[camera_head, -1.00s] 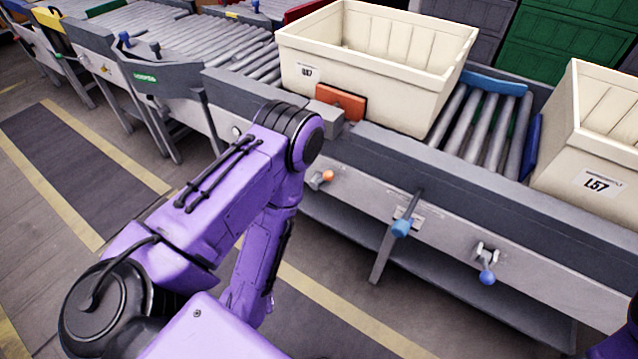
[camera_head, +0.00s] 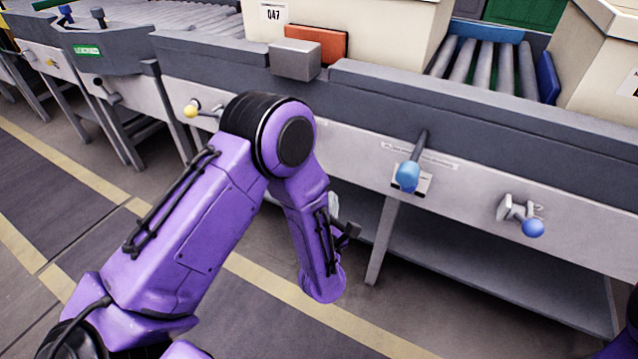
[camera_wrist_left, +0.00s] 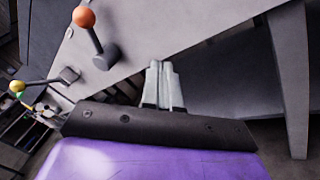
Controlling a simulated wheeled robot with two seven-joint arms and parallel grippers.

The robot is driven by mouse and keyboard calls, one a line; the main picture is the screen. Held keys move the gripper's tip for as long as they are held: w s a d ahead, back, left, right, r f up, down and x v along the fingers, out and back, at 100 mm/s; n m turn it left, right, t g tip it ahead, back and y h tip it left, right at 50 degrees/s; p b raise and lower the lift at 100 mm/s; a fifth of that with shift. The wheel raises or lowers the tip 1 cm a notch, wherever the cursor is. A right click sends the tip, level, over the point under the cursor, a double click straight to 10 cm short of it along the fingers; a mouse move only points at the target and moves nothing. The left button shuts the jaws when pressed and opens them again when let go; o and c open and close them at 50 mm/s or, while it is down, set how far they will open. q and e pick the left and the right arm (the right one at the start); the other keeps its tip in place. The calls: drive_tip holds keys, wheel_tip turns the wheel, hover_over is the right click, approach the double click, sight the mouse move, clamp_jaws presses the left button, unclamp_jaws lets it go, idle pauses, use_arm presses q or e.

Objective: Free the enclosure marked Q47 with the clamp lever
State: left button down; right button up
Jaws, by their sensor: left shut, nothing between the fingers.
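The cream enclosure (camera_head: 375,35) sits on the conveyor, partly cut off by the head view's top edge; its label appears to read Q47. An orange pad (camera_head: 318,44) on a grey block (camera_head: 295,60) stands at its front side, seemingly against it. An orange-knobbed lever (camera_wrist_left: 84,17) is on the frame's front panel in the left wrist view; my arm hides it in the head view. My left gripper (camera_wrist_left: 160,66) is shut and empty, apart from the lever, below and right of it in the wrist view. The head view shows little of it. My right gripper is out of view.
A blue-handled lever (camera_head: 408,175) and a blue ball-knobbed lever (camera_head: 532,228) are farther right on the panel. A yellow-knobbed lever (camera_head: 190,111) is left. Blue pads (camera_head: 548,77) stand by the rollers beside another cream enclosure (camera_head: 597,80). A table leg (camera_head: 383,240) stands below.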

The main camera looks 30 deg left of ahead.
use_arm(q)
drive_tip(key=d+n+y+b, duration=0.1)
drive_tip(key=n+y+b, duration=0.3)
drive_tip(key=n, duration=0.5)
drive_tip(key=w+d+n+g+y+b, duration=0.1)
drive_tip(key=n+y+b, duration=0.2)
drive_tip(key=n+b, duration=0.3)
drive_tip(key=w+d+r+n+g+y+b, duration=0.1)
drive_tip(key=n+y+b, duration=0.3)
drive_tip(key=n, duration=1)
drive_tip(key=shift+y+b, duration=0.3)
drive_tip(key=shift+b, duration=0.25)
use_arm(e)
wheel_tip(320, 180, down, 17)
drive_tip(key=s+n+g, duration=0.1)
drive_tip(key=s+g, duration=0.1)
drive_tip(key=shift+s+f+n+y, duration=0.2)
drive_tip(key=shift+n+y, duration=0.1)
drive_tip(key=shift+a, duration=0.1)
